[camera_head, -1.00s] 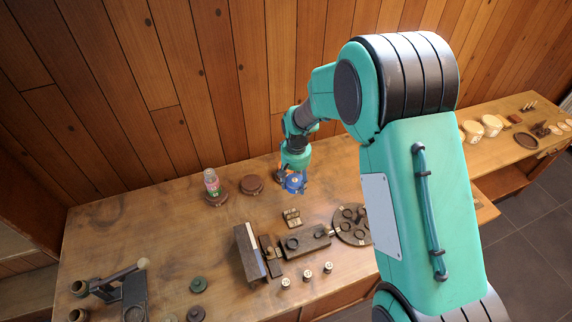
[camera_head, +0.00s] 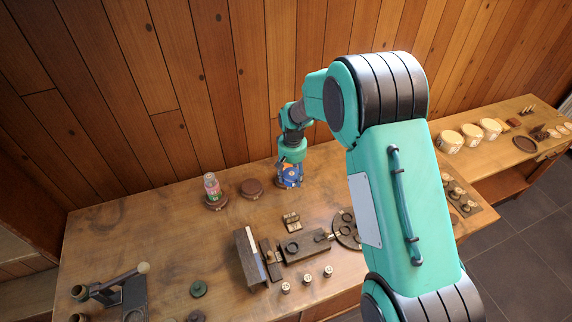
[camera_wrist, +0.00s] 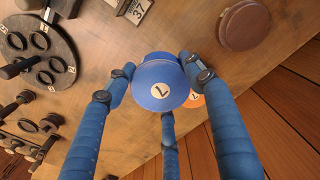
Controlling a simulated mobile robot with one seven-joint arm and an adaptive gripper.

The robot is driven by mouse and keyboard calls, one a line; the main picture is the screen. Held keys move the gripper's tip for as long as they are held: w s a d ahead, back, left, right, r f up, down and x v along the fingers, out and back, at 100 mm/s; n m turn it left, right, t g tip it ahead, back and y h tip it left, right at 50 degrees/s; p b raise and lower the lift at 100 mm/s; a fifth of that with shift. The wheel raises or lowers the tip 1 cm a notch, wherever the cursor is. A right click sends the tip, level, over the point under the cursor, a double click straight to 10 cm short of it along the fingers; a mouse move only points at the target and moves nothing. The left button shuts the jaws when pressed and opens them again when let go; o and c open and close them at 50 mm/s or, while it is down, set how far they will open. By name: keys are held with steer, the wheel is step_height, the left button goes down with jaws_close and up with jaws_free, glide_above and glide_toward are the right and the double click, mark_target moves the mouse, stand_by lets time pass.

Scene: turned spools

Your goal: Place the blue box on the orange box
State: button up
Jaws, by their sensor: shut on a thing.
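The blue box (camera_wrist: 158,78) is round, with a pale numbered disc on its top. My gripper (camera_wrist: 156,85) is shut on it, with blue fingers around its sides. In the head view the blue box (camera_head: 290,182) and my gripper's fingers are at the back of the bench, near the plank wall. The orange box (camera_wrist: 196,100) shows only as a sliver beside the blue box in the wrist view, with a bit of a pale disc. The blue box hides most of it. I cannot tell whether the two boxes touch.
A glass jar on a round brown base (camera_head: 212,188) and a flat brown disc (camera_head: 252,187) stand to the left of my gripper. A dark wooden lathe-like fixture (camera_head: 300,245) and small pale pegs are in front. The plank wall (camera_head: 240,90) is close behind.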

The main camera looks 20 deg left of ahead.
steer(key=shift+w+a+f+p, duration=0.15)
steer(key=shift+w+a, duration=0.9)
steer(key=shift+w, duration=0.3)
steer(key=shift+w+a+f+p, duration=0.1)
steer(key=shift+w+a+f, duration=0.05)
steer(key=shift+w+a, duration=1.05)
steer(key=shift+w+a+f+p, duration=0.15)
steer(key=shift+w+a, duration=0.7)
steer(key=shift+w, duration=0.7)
steer(key=shift+f, duration=1.75)
steer(key=shift+f, duration=0.15)
steer(key=o, duration=1.1)
steer(key=shift+o, duration=0.2)
steer(key=shift+r+p, duration=0.2)
steer(key=shift+p, duration=0.1)
step_height(320, 180, up, 12)
steer(key=b, duration=0.1)
